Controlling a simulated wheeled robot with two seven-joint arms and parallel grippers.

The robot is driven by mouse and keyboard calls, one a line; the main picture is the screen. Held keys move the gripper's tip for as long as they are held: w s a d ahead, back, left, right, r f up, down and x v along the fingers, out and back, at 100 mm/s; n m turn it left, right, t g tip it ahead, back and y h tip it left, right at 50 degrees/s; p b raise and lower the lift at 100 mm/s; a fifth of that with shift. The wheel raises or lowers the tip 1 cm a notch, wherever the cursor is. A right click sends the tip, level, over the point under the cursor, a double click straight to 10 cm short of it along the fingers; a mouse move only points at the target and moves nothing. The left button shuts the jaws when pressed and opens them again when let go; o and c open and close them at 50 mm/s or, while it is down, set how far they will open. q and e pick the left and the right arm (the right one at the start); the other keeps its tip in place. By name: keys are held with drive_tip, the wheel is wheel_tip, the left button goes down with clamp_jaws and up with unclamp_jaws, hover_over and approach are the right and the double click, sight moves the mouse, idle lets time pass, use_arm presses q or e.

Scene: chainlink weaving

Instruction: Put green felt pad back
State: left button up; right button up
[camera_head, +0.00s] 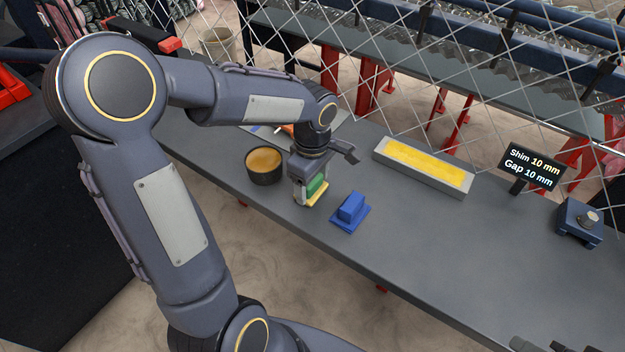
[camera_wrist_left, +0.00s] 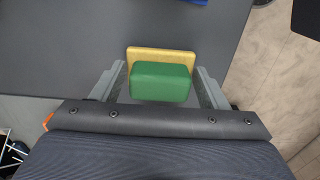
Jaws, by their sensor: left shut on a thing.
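My left gripper (camera_head: 311,190) points down near the table's front edge, shut on the green felt pad (camera_head: 317,185). The pad is a rounded green block on a flat yellow base. In the left wrist view the green felt pad (camera_wrist_left: 160,82) sits between the two grey fingers of the left gripper (camera_wrist_left: 160,70), with its yellow base showing beyond the green part. I cannot tell whether the base touches the table. My right gripper is not in view.
A dark round tub (camera_head: 264,176) with orange-tan contents stands left of the gripper. A blue block on a blue base (camera_head: 350,210) stands close on the right. Farther right are a grey tray (camera_head: 460,190) with yellow filling, a sign (camera_head: 532,167) and a blue device (camera_head: 578,222). Chain-link mesh rises behind.

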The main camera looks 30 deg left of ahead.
use_arm(q)
drive_tip(key=shift+f, duration=0.1)
drive_tip(key=shift+f+b, duration=0.25)
drive_tip(key=shift+b, duration=0.15)
drive_tip(key=o, duration=0.9)
drive_tip(key=shift+r, duration=0.1)
